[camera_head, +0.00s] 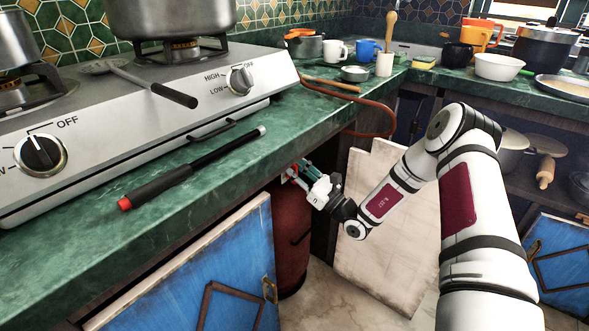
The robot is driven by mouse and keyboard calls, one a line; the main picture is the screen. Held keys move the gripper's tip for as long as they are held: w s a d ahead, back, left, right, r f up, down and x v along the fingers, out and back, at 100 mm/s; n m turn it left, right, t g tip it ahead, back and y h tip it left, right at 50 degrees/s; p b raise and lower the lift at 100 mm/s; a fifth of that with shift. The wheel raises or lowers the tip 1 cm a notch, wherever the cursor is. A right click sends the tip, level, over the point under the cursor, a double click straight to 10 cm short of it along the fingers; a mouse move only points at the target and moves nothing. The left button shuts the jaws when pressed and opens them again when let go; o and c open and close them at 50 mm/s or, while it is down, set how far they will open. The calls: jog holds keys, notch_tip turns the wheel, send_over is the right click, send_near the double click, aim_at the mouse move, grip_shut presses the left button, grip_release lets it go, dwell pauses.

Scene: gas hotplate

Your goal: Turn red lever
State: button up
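A dark red gas cylinder (292,240) stands under the counter, beside an open blue cabinet door. My gripper (297,173) is at the top of the cylinder, just below the counter edge. A small bit of bright red (291,171) shows at my fingertips. It may be the red lever, but it is too small and too covered to make out its shape or position. I cannot tell whether the fingers touch it or are closed on it.
The green counter edge (250,160) overhangs close above my gripper. The blue cabinet door (220,270) hangs open in front. A pale wooden panel (385,235) stands behind my arm. An orange hose (385,108) loops over the counter edge. A gas hotplate (190,118) stands on the counter.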

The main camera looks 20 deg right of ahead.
grip_shut()
jog(key=shift+d+m+h+p, duration=0.15)
jog(key=shift+m+h+p, duration=0.15)
jog(key=shift+m+p, duration=0.2)
jog(key=shift+w+d+f+m+g+h+p, duration=0.1)
jog(key=shift+w+d+f+m+h+p, duration=0.35)
jog(key=shift+m+h+p, duration=1.8)
jog(key=shift+w+d+f+m+g+h+p, duration=0.15)
jog(key=shift+d+f+m+h+p, duration=0.4)
jog(key=shift+m+p, duration=3.3)
jog(key=shift+w+d+f+m+g+h+p, duration=0.2)
jog(key=shift+f+m+h+p, duration=0.9)
jog(key=shift+m, duration=3.5)
jog(key=shift+w+r+h+p, duration=0.2)
jog(key=shift+r+h+p, duration=0.15)
jog(key=shift+h, duration=0.05)
